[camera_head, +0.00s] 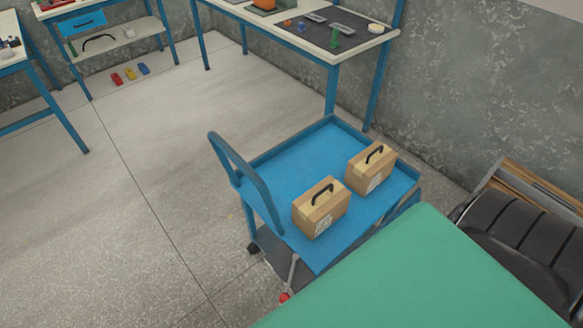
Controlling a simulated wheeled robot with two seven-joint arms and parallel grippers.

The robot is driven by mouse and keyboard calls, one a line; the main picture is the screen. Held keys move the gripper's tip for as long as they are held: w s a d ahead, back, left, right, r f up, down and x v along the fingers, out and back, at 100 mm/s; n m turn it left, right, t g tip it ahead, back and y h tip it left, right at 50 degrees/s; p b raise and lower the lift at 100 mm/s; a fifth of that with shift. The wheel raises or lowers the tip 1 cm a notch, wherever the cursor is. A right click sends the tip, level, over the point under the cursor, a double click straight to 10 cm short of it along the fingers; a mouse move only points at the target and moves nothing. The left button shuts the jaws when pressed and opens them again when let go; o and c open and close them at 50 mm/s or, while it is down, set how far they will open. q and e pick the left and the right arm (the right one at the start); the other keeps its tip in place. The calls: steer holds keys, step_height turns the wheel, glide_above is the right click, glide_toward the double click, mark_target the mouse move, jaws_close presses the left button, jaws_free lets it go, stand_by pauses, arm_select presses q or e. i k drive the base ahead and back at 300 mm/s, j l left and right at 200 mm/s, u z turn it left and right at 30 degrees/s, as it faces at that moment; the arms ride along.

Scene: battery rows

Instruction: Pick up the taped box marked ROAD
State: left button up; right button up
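Two brown taped cardboard boxes stand apart on the blue tray (310,157) of a cart. Each has a black handle on top and a strip of pale tape. The near box (321,212) is toward the tray's middle front and has a pale label on its front side. The far box (370,170) is behind it to the right and also has a small pale label. The writing on both is too small to read, so I cannot tell which one is marked ROAD. Neither of my grippers is in view.
The cart's push handle (244,181) rises at the tray's left. A green flat surface (430,280) fills the lower right, beside the cart. A black ribbed object (520,230) is at the right. A workbench (305,32) stands behind. The floor (150,180) at left is clear.

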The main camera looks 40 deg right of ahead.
mark_target(313, 213)
steer(key=j+z, duration=0.2)
steer(key=z, duration=0.2)
steer(key=i+j+z, duration=0.1)
steer(key=z, duration=0.3)
steer(key=j+z, duration=0.35)
